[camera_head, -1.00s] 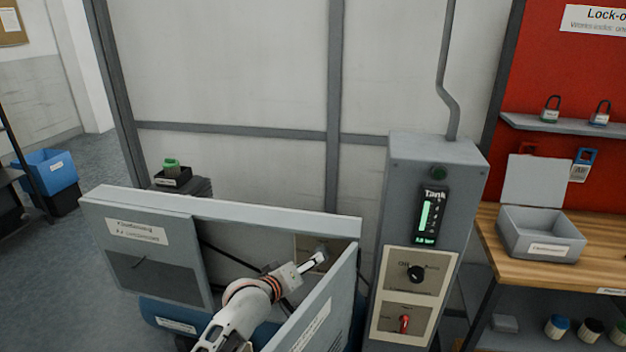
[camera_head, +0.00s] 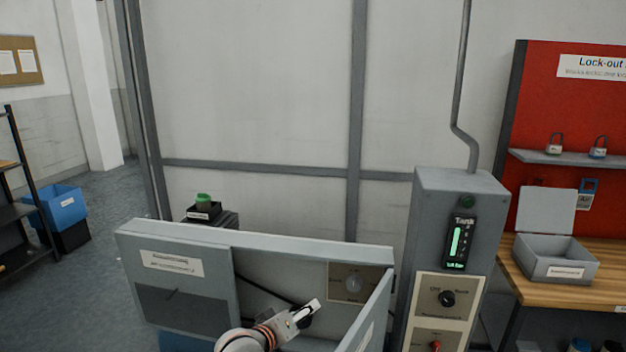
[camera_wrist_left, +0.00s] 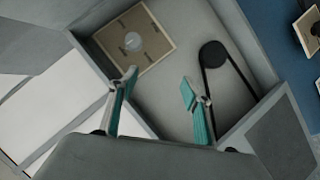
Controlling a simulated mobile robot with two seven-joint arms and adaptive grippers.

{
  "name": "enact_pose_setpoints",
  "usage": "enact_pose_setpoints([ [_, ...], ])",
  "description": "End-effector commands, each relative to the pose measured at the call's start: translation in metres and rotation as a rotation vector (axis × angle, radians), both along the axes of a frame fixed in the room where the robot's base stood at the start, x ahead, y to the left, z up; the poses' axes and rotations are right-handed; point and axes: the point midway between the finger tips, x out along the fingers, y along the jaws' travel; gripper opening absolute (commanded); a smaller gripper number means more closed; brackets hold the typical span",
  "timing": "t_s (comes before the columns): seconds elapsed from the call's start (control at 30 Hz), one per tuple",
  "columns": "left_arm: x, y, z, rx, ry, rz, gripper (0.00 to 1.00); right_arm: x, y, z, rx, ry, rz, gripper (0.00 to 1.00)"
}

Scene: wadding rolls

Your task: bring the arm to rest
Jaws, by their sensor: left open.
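A black belt loop (camera_wrist_left: 211,82) lies beyond the right finger. My right gripper is not in view.
The enclosure's side panels (camera_head: 373,318) stand close around my left arm. A grey tank control cabinet (camera_head: 459,188) stands to the right. Further right are a workbench (camera_head: 570,292) with an open grey box (camera_head: 555,262) and a red lock-out board (camera_head: 560,95).

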Motion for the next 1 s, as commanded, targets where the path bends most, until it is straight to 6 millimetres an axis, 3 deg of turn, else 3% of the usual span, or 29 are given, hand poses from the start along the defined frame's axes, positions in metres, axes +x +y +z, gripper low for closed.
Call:
enact_pose_setpoints([
  [0.1, 0.0, 0.0, 0.0, 0.0, 0.0, 0.0, 0.49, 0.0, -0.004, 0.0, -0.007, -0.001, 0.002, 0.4],
  [0.47, -0.084, 0.052, -0.092, 0.183, -0.014, 0.0, 0.49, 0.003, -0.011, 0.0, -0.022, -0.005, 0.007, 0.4],
  [0.57, -0.121, 0.073, -0.121, 0.263, -0.018, -0.008, 0.49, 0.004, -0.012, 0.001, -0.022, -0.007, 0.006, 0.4],
  [0.7, -0.189, 0.107, -0.161, 0.41, -0.025, -0.032, 0.49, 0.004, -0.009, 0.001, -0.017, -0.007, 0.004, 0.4],
  [0.83, -0.254, 0.139, -0.187, 0.558, -0.032, -0.072, 0.49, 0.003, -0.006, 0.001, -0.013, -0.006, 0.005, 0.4],
  [1.0, -0.328, 0.171, -0.202, 0.729, -0.04, -0.137, 0.49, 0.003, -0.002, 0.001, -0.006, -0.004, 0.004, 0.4],
])
